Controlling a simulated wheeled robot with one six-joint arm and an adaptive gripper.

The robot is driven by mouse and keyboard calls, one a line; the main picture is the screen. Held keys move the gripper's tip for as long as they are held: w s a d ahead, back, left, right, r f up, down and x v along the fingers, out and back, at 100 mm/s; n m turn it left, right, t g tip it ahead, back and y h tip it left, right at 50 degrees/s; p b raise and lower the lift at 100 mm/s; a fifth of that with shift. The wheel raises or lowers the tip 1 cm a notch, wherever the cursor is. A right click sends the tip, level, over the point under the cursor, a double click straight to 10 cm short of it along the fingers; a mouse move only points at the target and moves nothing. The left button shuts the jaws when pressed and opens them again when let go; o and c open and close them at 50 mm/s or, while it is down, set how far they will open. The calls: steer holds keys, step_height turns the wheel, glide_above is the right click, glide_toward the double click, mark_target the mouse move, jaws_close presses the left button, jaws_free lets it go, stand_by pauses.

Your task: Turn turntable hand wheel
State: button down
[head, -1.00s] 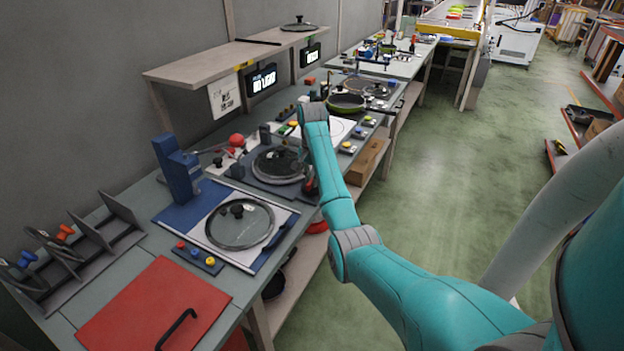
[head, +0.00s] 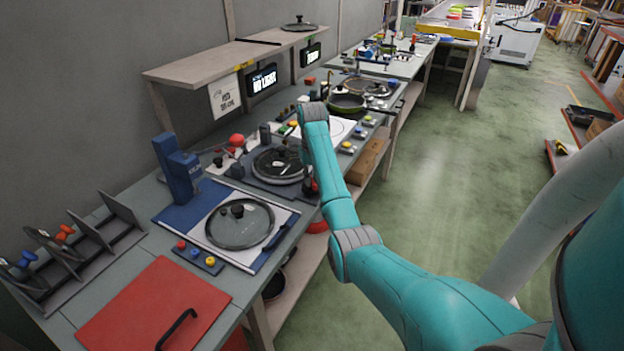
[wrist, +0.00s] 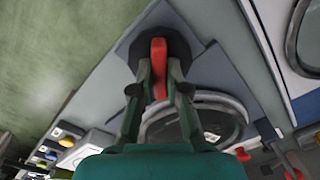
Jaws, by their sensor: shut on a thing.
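The hand wheel (wrist: 182,45) shows in the wrist view as a dark round hub with a red grip (wrist: 158,50) across it. My gripper (wrist: 158,80) has its two fingers on either side of the red grip and is shut on it. The turntable (head: 258,181) with a glass-lidded pan (head: 278,165) sits beside the wheel in the head view. The glass lid also shows in the wrist view (wrist: 215,120), partly behind my gripper. In the head view my arm hides most of the wheel and fingers.
A blue-framed station with another glass lid (head: 240,224) stands nearer on the bench. A red board (head: 150,308) and a grey rack (head: 85,245) are at the near end. Button boxes (wrist: 60,145) line the bench edge. The green floor (head: 450,170) at right is open.

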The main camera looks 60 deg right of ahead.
steer(key=n, duration=0.5)
steer(key=shift+n, duration=2.6)
steer(key=shift+r, duration=0.1)
steer(key=c, duration=1.2)
jaws_free()
steer(key=shift+o, duration=0.2)
